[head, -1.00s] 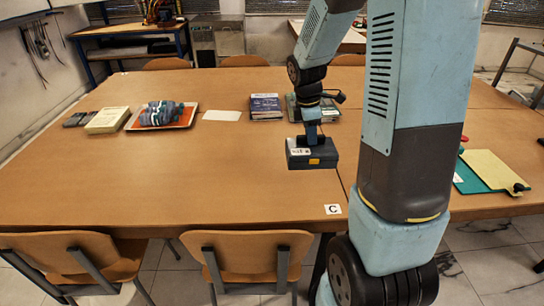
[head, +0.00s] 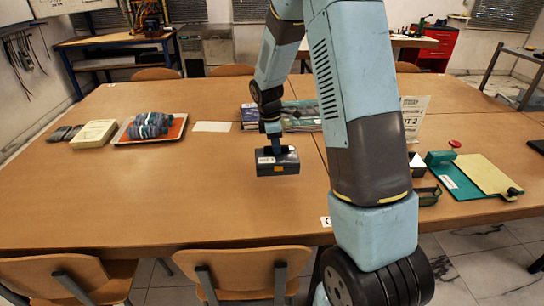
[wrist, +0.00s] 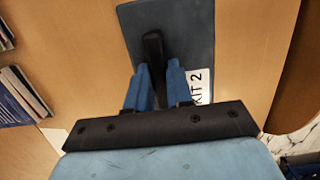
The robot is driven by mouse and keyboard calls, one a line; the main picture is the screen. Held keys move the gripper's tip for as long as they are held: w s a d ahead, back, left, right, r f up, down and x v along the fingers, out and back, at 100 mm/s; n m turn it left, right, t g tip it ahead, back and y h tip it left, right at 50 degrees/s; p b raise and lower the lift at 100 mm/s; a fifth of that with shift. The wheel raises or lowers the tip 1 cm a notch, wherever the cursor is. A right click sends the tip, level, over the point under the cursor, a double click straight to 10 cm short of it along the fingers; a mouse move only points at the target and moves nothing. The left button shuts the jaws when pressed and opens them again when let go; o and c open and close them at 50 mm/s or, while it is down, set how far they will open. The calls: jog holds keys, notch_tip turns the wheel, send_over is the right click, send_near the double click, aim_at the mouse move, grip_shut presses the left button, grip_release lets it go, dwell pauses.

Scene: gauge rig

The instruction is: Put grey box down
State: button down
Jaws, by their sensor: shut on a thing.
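The grey box (head: 278,164) is a dark flat case with an orange patch and a white label. It shows over the middle of the large wooden table (head: 150,210). My gripper (head: 272,146) is shut on its top handle from above. In the wrist view the box (wrist: 190,25) shows with a "KIT 2" label, and the blue fingers of my gripper (wrist: 158,85) are closed around the black handle (wrist: 153,50). The box looks level. I cannot tell whether its underside touches the table or hangs just above it.
Along the back are a pale box (head: 93,134), an orange tray (head: 120,141) with blue-grey rolls, white paper (head: 211,127) and books (head: 249,116). The table's front left is clear. Chairs (head: 245,265) stand at the front edge.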

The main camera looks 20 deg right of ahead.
aim_at(271, 156)
jog(key=shift+w+a+f, duration=0.3)
jog(key=shift+w+f, duration=0.2)
jog(key=shift+f, duration=0.2)
jog(key=shift+w+a+f, duration=0.25)
jog(key=shift+w+f, duration=0.25)
jog(key=shift+f, duration=0.15)
notch_tip(271, 156, down, 3)
jog(key=shift+w+f, duration=0.1)
jog(key=shift+f, duration=0.1)
jog(key=c, duration=1)
grip_release()
